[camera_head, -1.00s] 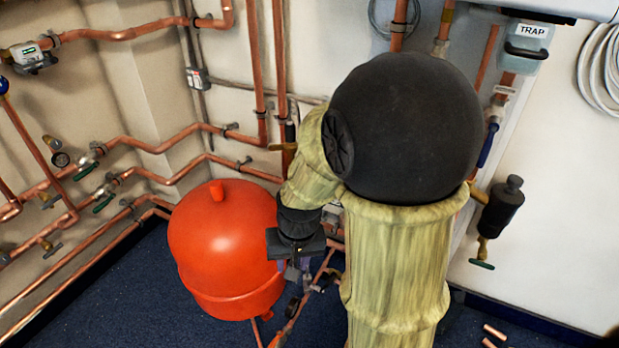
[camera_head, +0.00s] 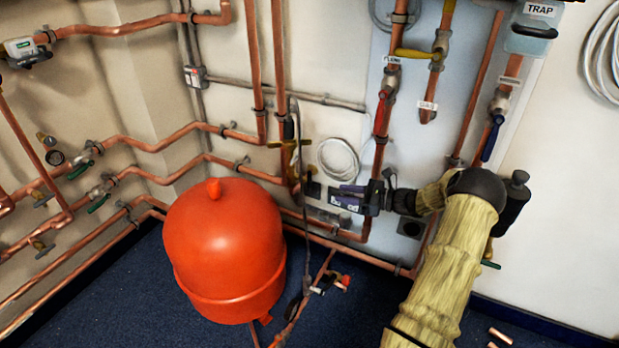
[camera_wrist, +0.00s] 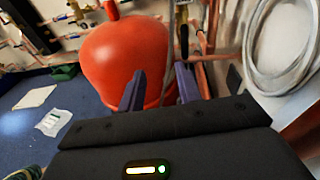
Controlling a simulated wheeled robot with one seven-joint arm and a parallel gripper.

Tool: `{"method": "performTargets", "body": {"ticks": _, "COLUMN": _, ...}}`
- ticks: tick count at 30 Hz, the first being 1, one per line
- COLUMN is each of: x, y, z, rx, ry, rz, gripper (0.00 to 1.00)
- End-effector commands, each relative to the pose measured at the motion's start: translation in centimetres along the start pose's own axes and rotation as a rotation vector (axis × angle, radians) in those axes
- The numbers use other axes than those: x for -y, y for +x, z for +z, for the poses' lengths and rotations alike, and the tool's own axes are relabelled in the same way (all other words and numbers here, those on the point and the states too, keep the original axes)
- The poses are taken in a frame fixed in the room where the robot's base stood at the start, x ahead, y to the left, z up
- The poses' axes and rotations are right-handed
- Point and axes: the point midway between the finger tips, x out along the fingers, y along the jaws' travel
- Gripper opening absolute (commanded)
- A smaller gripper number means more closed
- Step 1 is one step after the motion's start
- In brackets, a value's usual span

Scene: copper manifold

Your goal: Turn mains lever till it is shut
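No label reading mains is legible, so I cannot tell which lever is the mains lever. A blue lever (camera_head: 491,138) hangs along a copper pipe at the right, below the TRAP unit. A red lever (camera_head: 382,113) lies along the pipe labelled FLOW. A yellow lever (camera_head: 417,54) sticks out sideways above the GAS label. My gripper (camera_head: 336,199) points left, below the coil, and looks clear of these levers. In the wrist view its purple fingers (camera_wrist: 160,86) are apart with nothing held between them.
A red expansion vessel (camera_head: 225,245) stands left of my gripper and fills much of the wrist view. A white cable coil (camera_head: 338,159) hangs above my gripper. Copper pipes line the left wall.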

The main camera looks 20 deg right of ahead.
Motion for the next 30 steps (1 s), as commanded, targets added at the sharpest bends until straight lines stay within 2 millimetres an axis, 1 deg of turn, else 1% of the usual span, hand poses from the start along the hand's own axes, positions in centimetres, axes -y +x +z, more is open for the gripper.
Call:
{"method": "performTargets", "body": {"ticks": 1, "x": 1.3, "y": -1.5, "z": -0.5, "rx": 0.05, "ry": 0.03, "rz": -0.049, "gripper": 0.34}}
{"method": "performTargets", "body": {"ticks": 3, "x": 2.5, "y": -2.8, "z": -0.6, "rx": 0.1, "ry": 0.056, "rz": -0.092, "gripper": 0.34}}
{"method": "performTargets", "body": {"ticks": 5, "x": 3.0, "y": -3.4, "z": -0.6, "rx": 0.124, "ry": 0.068, "rz": -0.111, "gripper": 0.34}}
{"method": "performTargets", "body": {"ticks": 8, "x": 3.1, "y": -3.6, "z": -0.5, "rx": 0.132, "ry": 0.071, "rz": -0.117, "gripper": 0.34}}
{"method": "performTargets", "body": {"ticks": 16, "x": 3.1, "y": -3.4, "z": -0.6, "rx": 0.127, "ry": 0.07, "rz": -0.114, "gripper": 0.34}}
{"method": "performTargets", "body": {"ticks": 20, "x": 3.1, "y": -2.6, "z": -0.6, "rx": 0.126, "ry": 0.069, "rz": -0.113, "gripper": 0.34}}
{"method": "performTargets", "body": {"ticks": 22, "x": 3.2, "y": -1.8, "z": -0.6, "rx": 0.126, "ry": 0.069, "rz": -0.112, "gripper": 0.34}}
{"method": "performTargets", "body": {"ticks": 26, "x": 3.4, "y": 0.3, "z": -0.4, "rx": 0.126, "ry": 0.067, "rz": -0.11, "gripper": 0.34}}
{"method": "performTargets", "body": {"ticks": 30, "x": 3.7, "y": 2.8, "z": -0.1, "rx": 0.126, "ry": 0.067, "rz": -0.11, "gripper": 0.34}}
